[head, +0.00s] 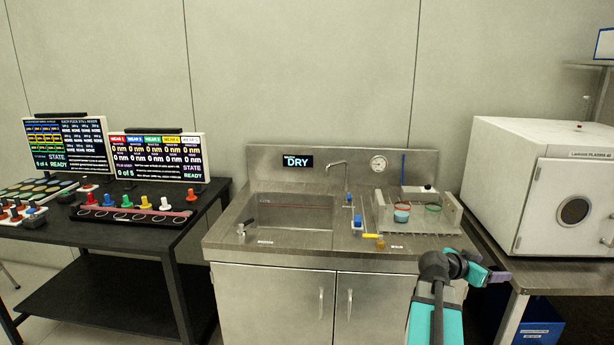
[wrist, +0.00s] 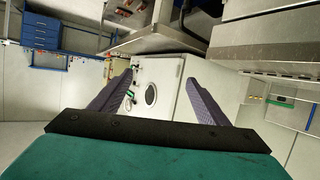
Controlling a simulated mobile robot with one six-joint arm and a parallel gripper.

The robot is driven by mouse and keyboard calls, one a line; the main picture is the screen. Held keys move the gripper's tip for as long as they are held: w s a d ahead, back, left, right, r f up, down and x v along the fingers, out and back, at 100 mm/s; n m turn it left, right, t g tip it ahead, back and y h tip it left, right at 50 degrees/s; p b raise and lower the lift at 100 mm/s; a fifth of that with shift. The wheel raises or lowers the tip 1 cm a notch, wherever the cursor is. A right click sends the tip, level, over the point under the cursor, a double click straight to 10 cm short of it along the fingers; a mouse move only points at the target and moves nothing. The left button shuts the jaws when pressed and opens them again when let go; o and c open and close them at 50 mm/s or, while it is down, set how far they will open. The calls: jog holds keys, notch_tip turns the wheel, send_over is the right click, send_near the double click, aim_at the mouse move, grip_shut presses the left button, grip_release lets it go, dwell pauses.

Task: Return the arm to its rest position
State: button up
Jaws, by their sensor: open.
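My arm shows in the head view at the lower right, in front of the steel sink bench (head: 285,250). My gripper (head: 508,276) points to the right, towards the gap between the sink bench and the white plasma machine (head: 540,190). In the wrist view the two purple fingers of my gripper (wrist: 158,75) stand wide apart with nothing between them. The white machine's front with its round window (wrist: 151,94) shows beyond the fingers. The wrist picture is strongly tilted.
A clear rack with dishes (head: 415,214) stands on the sink bench, close behind my arm. A black table (head: 130,220) with two screens and coloured pegs is at the left. A blue bin (head: 535,325) sits under the machine's table. Floor between the black table and sink bench is mostly hidden.

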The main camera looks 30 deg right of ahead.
jog(key=w+a+f+n+t+y, duration=0.1)
jog(key=w+a+f+n+y, duration=0.1)
jog(key=w+a+f, duration=0.5)
jog(key=w+a+f+n+t+y, duration=0.1)
jog(key=w+a+f+n, duration=0.15)
jog(key=a+f, duration=0.75)
jog(key=w+a+f+n+t+y, duration=0.1)
jog(key=w+a+f+y, duration=0.1)
jog(key=w+a+f, duration=0.65)
jog(key=s+a+f+n+g+y, duration=0.1)
jog(key=s+a+f, duration=0.1)
jog(key=a+f, duration=0.3)
jog(key=s+a+f+n+y+p, duration=0.1)
jog(key=s+a+f+n, duration=0.1)
jog(key=a+f, duration=0.35)
jog(key=s+a+f+n+g+y, duration=0.1)
jog(key=s+a+f, duration=0.2)
jog(key=a+f, duration=0.25)
jog(key=s+a+f+n+g+y, duration=0.2)
jog(key=s+a+f, duration=0.4)
jog(key=s+a, duration=0.4)
jog(key=s+a+f+n+g+y, duration=0.3)
jog(key=s+a+f+n, duration=0.3)
jog(key=s+a, duration=0.5)
jog(key=shift+s+a+n+y, duration=0.3)
jog(key=shift+a+n+y, duration=0.25)
jog(key=shift+a, duration=0.3)
jog(key=shift+f, duration=0.1)
